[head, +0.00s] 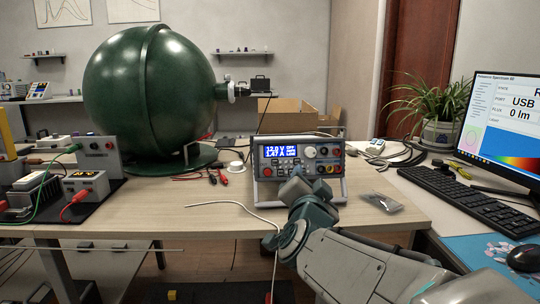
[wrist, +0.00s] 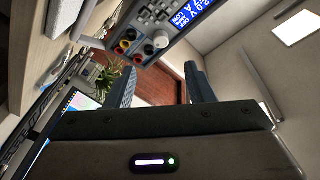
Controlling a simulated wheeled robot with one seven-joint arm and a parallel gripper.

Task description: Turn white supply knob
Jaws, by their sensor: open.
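The power supply (head: 298,170) is a grey box with a lit blue display, standing on the wooden desk. Its white knob (head: 310,152) is on the front panel, right of the display. The knob also shows in the wrist view (wrist: 161,39), at the upper middle on the tilted panel. My gripper (head: 297,178) is in front of the lower part of the supply and hides some of its panel. In the wrist view my gripper (wrist: 158,78) has its two fingers apart, with nothing between them. The knob lies beyond the fingertips, apart from them.
A large green sphere (head: 150,90) stands on the desk at the left. Red and black leads (head: 218,176) lie left of the supply, and a white cable (head: 235,205) runs before it. A small clear bag (head: 381,202) lies at right. A keyboard (head: 470,200) and monitor (head: 510,130) are farther right.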

